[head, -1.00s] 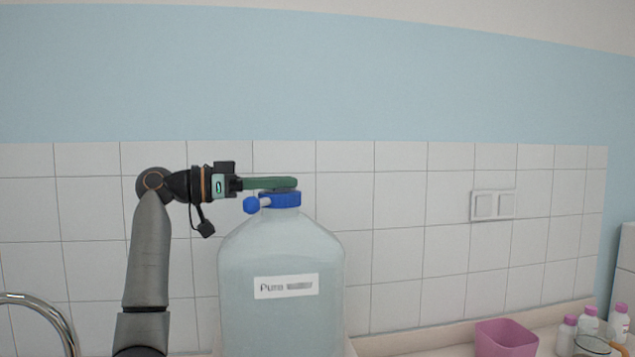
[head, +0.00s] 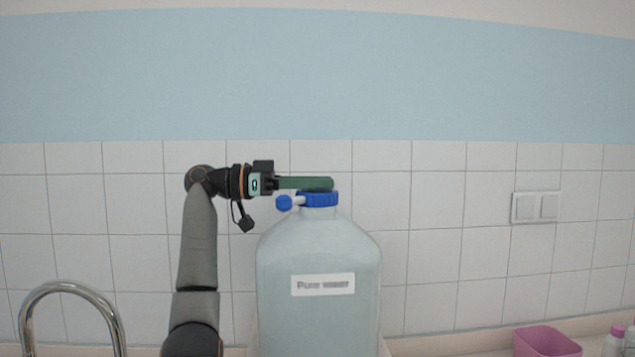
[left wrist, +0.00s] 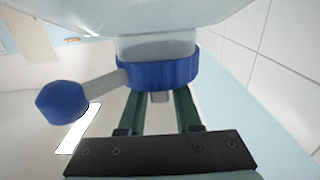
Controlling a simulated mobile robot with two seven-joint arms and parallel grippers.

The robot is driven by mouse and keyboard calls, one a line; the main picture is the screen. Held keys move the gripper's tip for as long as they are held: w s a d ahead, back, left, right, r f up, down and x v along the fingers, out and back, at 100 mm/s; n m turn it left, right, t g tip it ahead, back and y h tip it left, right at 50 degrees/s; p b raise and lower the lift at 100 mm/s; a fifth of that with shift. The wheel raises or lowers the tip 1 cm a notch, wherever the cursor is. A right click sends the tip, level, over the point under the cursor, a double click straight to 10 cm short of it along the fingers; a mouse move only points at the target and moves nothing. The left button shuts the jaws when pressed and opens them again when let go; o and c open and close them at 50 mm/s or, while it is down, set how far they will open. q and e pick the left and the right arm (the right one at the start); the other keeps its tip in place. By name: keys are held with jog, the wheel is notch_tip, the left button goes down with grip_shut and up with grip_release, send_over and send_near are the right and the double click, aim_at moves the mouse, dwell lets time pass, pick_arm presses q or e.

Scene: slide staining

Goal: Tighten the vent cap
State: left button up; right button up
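A large clear bottle (head: 318,310) with a "Pure..." label stands in front of the tiled wall. Its neck has a blue collar cap (head: 318,199), with a white spout and blue knob (head: 284,203) on the left. My left gripper (head: 330,184) lies level across the top of the cap. In the left wrist view the two green fingers of my left gripper (left wrist: 160,100) are apart, on either side of a small grey piece (left wrist: 160,97), perhaps part of the vent cap. The blue collar (left wrist: 160,72) hides the fingertips, so contact is unclear. My right gripper is out of view.
A curved metal tap (head: 70,288) is at the lower left. A pink container (head: 546,341) and white bottles with pink caps (head: 613,343) stand at the lower right. A wall switch (head: 536,207) is to the right.

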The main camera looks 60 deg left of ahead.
pick_arm(q)
jog(key=shift+o, duration=1.3)
jog(key=v, duration=1.2)
jog(key=shift+s+b, duration=0.2)
jog(key=shift+b, duration=0.2)
